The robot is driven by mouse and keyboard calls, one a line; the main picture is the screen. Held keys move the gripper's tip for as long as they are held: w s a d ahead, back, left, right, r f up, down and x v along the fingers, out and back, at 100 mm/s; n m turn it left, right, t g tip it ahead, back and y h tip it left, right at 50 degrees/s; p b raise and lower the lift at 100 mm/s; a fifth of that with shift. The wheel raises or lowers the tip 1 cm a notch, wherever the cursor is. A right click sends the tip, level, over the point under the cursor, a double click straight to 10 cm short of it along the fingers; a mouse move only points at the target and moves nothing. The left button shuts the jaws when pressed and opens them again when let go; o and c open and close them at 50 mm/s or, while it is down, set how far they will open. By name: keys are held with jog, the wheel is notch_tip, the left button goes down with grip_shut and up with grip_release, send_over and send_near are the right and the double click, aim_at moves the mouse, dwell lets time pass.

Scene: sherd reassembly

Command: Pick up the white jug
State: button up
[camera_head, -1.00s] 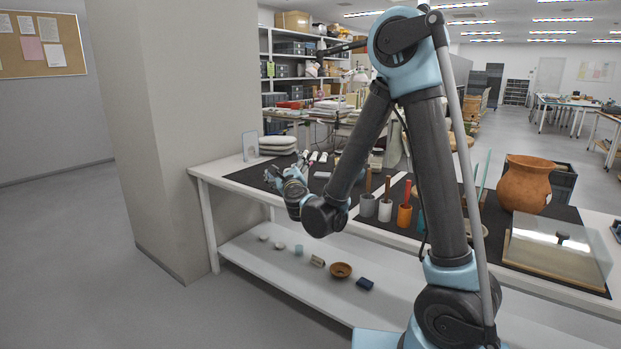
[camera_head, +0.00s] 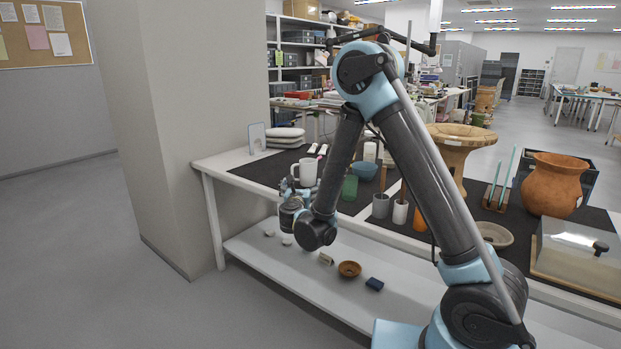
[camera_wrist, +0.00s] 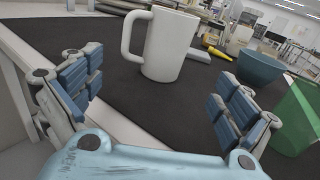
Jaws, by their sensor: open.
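The white jug (camera_head: 305,172) stands upright on the dark mat (camera_head: 250,172) near the left end of the table. It also shows in the wrist view (camera_wrist: 170,45), upright, with its handle on the left. My gripper (camera_head: 293,190) is at the table's front edge, just in front of the jug. In the wrist view my gripper (camera_wrist: 152,95) is open, with its blue-padded fingers wide apart. The jug stands beyond the fingertips, between them in the picture and apart from them. The gap between the fingers is empty.
A green object (camera_wrist: 298,115) and a blue bowl (camera_wrist: 260,68) stand right of the jug. A yellow-tipped tool (camera_wrist: 215,52) lies behind it. Grey and white cups (camera_head: 380,205) stand further right. The mat in front of the jug is clear.

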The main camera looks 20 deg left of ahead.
aim_at(304, 177)
jog(key=w, duration=0.2)
jog(key=w+a, duration=0.1)
jog(key=w, duration=0.2)
jog(key=shift+w+a, duration=0.2)
jog(key=shift+w, duration=0.05)
jog(key=shift+w+a, duration=0.25)
jog(key=shift+w, duration=1.3)
jog(key=shift+w+a, duration=0.2)
jog(key=shift+w, duration=1.3)
jog(key=c, duration=1.1)
